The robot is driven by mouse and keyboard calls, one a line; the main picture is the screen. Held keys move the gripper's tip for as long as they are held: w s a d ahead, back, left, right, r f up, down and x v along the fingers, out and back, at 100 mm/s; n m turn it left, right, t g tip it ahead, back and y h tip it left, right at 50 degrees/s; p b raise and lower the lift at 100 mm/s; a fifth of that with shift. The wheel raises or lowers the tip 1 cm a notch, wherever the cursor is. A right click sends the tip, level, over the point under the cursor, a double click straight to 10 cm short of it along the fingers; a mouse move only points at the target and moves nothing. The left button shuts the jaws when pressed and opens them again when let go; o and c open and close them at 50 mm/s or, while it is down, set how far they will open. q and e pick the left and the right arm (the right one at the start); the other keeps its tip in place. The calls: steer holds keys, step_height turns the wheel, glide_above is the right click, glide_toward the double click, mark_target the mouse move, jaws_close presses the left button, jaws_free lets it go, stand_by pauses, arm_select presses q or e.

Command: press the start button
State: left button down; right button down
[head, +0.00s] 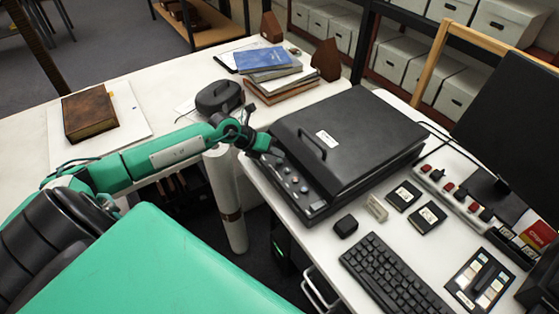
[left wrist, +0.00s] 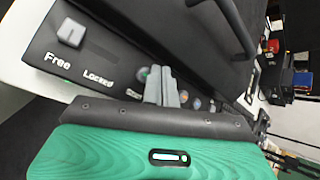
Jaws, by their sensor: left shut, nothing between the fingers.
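A black flatbed scanner (head: 365,128) with a handled lid stands on the white desk. Its front control strip (head: 313,204) carries a row of small buttons and knobs. My left gripper (head: 274,152) is shut and empty, at the strip's far-left end. In the left wrist view the closed fingertips (left wrist: 161,71) are over the strip, right beside a small green button (left wrist: 143,73). The fingers partly hide a label there, and I cannot tell whether they touch the button. A grey lock slider (left wrist: 71,33) sits by the words "Free" and "Locked". My right gripper is not in view.
A keyboard (head: 392,274), a small black box (head: 346,226) and a power strip (head: 455,202) lie near the scanner. Stacked books (head: 275,70) and a black case (head: 219,97) stand on the other table. A rolled white tube (head: 226,200) stands in the gap between the tables.

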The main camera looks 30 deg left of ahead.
arm_select(q)
steer(key=shift+f, duration=0.15)
stand_by(0.3)
steer(key=shift+f, duration=0.25)
